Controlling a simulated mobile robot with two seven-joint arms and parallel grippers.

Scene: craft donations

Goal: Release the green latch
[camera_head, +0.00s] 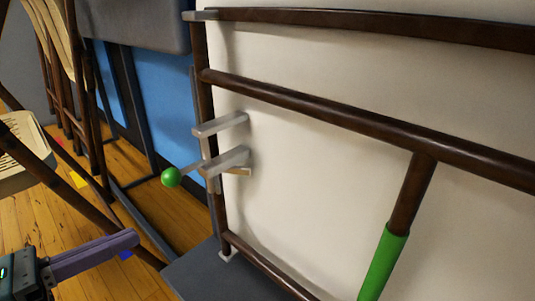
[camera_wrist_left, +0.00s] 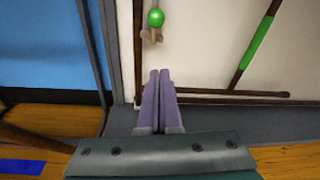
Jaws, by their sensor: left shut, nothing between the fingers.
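The green latch is a small green ball knob (camera_head: 171,177) on a short grey lever, beside a grey metal bracket (camera_head: 222,158) on a dark brown upright. The knob also shows near the top of the left wrist view (camera_wrist_left: 155,18). My left gripper (camera_head: 136,239) has purple fingers and is at the lower left, below and left of the knob, not touching it. In the left wrist view its fingers (camera_wrist_left: 159,73) are together and empty, with the knob ahead of their tips. My right gripper is not in view.
A brown-framed, cream-backed folded piece (camera_head: 320,160) fills the right, with a green-sleeved leg (camera_head: 384,262). Chairs (camera_head: 22,150) stand at the left. A blue panel (camera_head: 160,95) is behind. A dark grey platform (camera_head: 200,272) lies below.

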